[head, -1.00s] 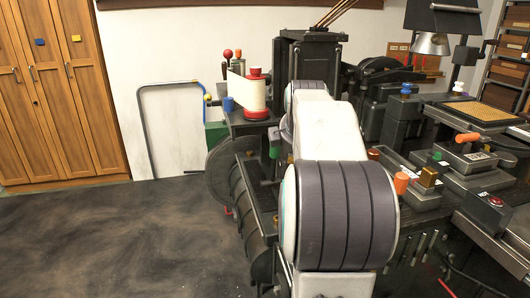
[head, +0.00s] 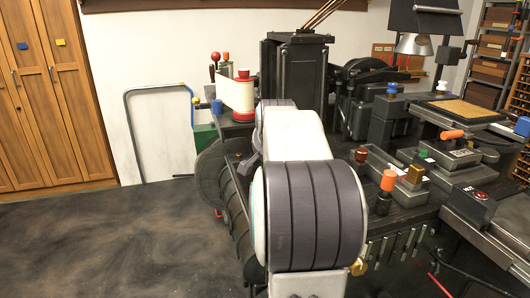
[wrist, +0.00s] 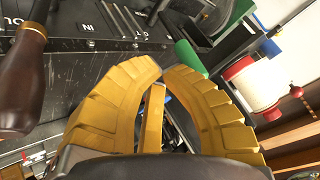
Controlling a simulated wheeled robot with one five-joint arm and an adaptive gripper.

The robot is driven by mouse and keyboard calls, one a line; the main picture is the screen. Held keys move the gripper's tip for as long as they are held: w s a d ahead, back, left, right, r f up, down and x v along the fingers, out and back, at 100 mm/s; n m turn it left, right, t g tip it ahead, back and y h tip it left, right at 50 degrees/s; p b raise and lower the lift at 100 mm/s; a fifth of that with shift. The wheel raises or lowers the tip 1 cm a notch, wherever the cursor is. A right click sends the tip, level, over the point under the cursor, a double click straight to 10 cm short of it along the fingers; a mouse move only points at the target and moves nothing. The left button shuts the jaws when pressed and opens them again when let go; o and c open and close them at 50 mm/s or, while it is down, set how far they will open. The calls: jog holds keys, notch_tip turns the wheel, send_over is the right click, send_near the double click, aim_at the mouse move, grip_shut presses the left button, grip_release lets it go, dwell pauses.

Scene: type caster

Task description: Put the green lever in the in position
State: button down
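The green lever shows in the wrist view as a green cylindrical handle (wrist: 190,58), just beyond my fingertips and to their right. Its lower end passes close to or behind the right finger; I cannot tell whether they touch. My gripper (wrist: 162,72) has yellow ribbed fingers whose tips nearly meet, with nothing seen held between them. An upside-down "IN" label (wrist: 88,28) is on the dark panel at the upper left, with another partly readable label to its right. In the head view, my arm covers the lever and the gripper.
A dark brown rounded handle (wrist: 22,75) stands close at the left in the wrist view. A white and red spool (head: 238,95) stands on the machine (head: 298,75). An orange knob (head: 388,180) is right of my arm. The floor at left is clear.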

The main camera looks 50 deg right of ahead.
jog(key=w+d+f+m+b, duration=0.2)
jog(key=w+d+f+m, duration=0.2)
jog(key=w+d+m, duration=0.4)
jog(key=shift+w+f+m+t, duration=0.35)
jog(key=shift+w+m, duration=0.25)
jog(key=shift+m, duration=1.7)
jog(key=shift+d, duration=0.15)
jog(key=shift+w, duration=0.15)
